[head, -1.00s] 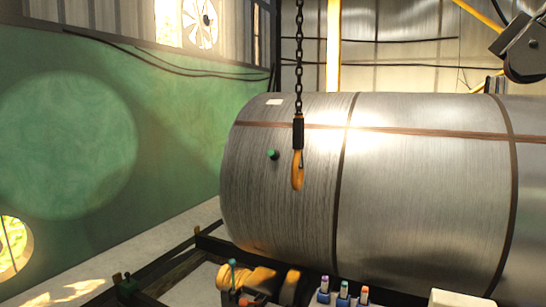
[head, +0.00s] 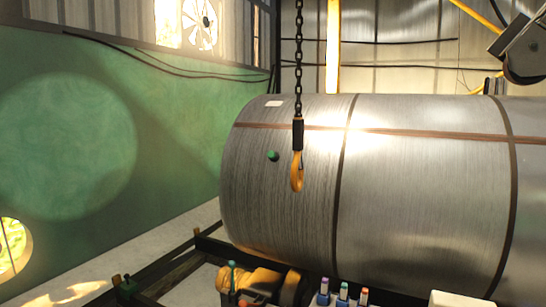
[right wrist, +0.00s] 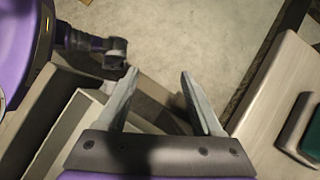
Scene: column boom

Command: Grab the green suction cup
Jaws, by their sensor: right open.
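A small green round piece (head: 272,155), which looks like the green suction cup, sits on the left part of the big metal coil (head: 420,200) in the head view. It is just left of the hanging orange hook (head: 297,172). My right gripper (right wrist: 159,73) shows in the right wrist view with its two grey fingers apart and nothing between them. Pale floor lies beyond the fingertips. The right wrist view does not show the suction cup on the coil. My left gripper is not in view.
The hook hangs on a dark chain (head: 299,60) in front of the coil. Several small coloured bottles (head: 343,292) and a yellow-and-black object (head: 265,279) stand low in front. A pale surface with a dark green object (right wrist: 305,130) lies right of my right gripper.

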